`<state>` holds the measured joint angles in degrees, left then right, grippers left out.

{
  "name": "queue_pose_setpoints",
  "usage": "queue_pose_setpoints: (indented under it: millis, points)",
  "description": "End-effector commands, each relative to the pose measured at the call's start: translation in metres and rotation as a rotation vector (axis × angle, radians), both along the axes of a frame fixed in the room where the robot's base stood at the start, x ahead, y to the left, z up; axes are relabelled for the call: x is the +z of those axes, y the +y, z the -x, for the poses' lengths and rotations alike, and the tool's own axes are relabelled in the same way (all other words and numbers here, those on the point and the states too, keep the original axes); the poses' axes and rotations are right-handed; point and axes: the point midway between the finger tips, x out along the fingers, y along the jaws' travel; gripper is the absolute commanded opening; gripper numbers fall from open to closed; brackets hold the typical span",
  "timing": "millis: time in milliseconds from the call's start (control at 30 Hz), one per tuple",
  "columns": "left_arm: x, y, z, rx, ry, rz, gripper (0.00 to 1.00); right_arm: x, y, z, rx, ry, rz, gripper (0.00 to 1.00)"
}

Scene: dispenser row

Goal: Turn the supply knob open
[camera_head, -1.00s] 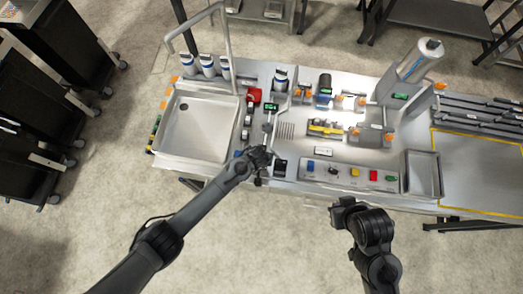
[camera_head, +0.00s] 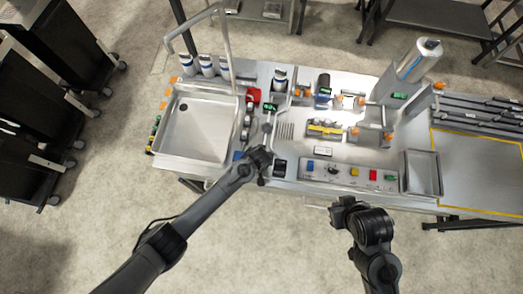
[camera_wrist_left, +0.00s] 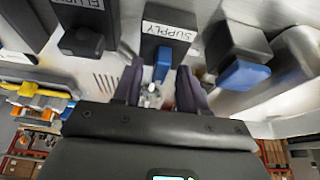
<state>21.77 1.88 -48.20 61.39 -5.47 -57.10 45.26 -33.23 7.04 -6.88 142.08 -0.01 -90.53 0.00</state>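In the left wrist view, a black block labelled SUPPLY (camera_wrist_left: 169,32) carries a small blue lever-like supply knob (camera_wrist_left: 162,66). My left gripper (camera_wrist_left: 160,80) faces it with its two dark fingers spread, one on either side of the knob. Gaps show beside the knob; I cannot tell whether either finger touches it. In the head view, my left gripper (camera_head: 262,157) is over the bench left of the button panel and hides the knob. My right gripper (camera_head: 343,210) hangs in front of the bench edge, away from the knob; its finger opening is not clear.
In the wrist view, a black block with a larger blue lever (camera_wrist_left: 240,75) stands right, and a block with a black knob (camera_wrist_left: 82,41) left. In the head view, a sink (camera_head: 197,125) lies left, and a button panel (camera_head: 345,175) and metal tray (camera_head: 423,174) right.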

Motion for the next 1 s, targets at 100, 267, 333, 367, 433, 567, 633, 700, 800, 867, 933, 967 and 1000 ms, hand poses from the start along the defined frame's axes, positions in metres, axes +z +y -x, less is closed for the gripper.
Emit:
queue_pose_setpoints:
  millis: [100,267,333,367,433,567,633,700,800,867,933,967,1000]
  points:
    - [0.0,0.0,0.0,-0.001,0.001,-0.001,0.41,0.0,-0.001,0.0,0.002,0.0,0.003,0.0]
    - [0.001,0.0,0.001,-0.002,0.001,-0.001,0.41,0.0,-0.001,0.0,0.001,0.0,0.002,0.0]
    - [0.004,0.0,0.003,-0.002,0.001,0.0,0.41,0.001,-0.001,0.0,0.001,0.0,0.002,0.0]
    - [0.006,0.0,0.004,-0.002,0.001,0.0,0.41,0.001,-0.001,0.0,0.001,0.0,0.002,0.0]
    - [0.012,0.0,0.006,-0.003,0.0,0.001,0.41,0.002,-0.001,0.0,0.001,0.0,0.002,0.0]
    - [0.028,0.002,0.012,-0.001,0.0,0.001,0.41,0.003,0.0,0.0,0.0,0.0,0.0,0.0]
    - [0.038,0.002,0.016,-0.001,-0.001,0.003,0.41,0.003,0.0,0.0,-0.001,0.0,-0.001,0.0]
    - [0.048,0.003,0.021,-0.001,-0.001,0.003,0.41,0.003,0.001,0.0,-0.002,-0.001,-0.003,0.0]
    - [0.062,0.004,0.026,-0.002,-0.001,0.002,0.41,0.002,0.001,0.0,-0.004,0.0,-0.005,0.0]
    - [0.07,0.004,0.03,0.0,0.0,0.001,0.41,0.002,0.002,0.0,-0.004,0.0,-0.005,0.0]
    - [0.079,0.005,0.033,-0.001,-0.001,0.002,0.41,0.001,0.002,0.0,-0.004,0.0,-0.007,0.0]
    - [0.082,0.005,0.034,-0.001,-0.001,0.002,0.41,0.001,0.002,0.0,-0.004,0.0,-0.007,0.0]
    - [0.086,0.005,0.036,-0.001,-0.001,0.002,0.41,0.0,0.002,0.0,-0.004,0.0,-0.007,0.0]
